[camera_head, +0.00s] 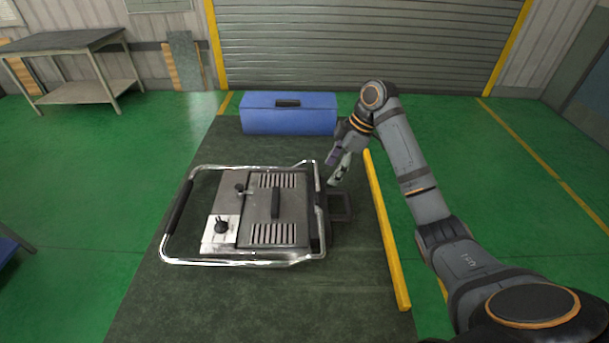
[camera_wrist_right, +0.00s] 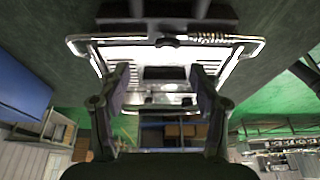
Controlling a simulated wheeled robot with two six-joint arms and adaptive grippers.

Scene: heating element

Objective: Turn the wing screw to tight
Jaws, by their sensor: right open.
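The heating element (camera_head: 275,205) is a grey metal box with slotted vents and a chrome tube frame, lying on a dark-topped table. A dark knob (camera_head: 221,225) sits on its white plate, and a small dark lever-like part (camera_head: 240,189) stands above it. I cannot tell which small part is the wing screw. My right gripper (camera_head: 335,172) is beside the unit's right end, near its frame. In the right wrist view its fingers (camera_wrist_right: 163,85) are open and empty, with the unit beyond them. A small dark part (camera_wrist_right: 167,42) shows at the frame there. My left gripper is not in view.
A blue case (camera_head: 289,118) stands at the table's back. A yellow strip (camera_head: 388,235) runs along the table's right side. The dark table top (camera_head: 200,300) is clear in front of the unit. A workbench (camera_head: 65,45) stands far back left.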

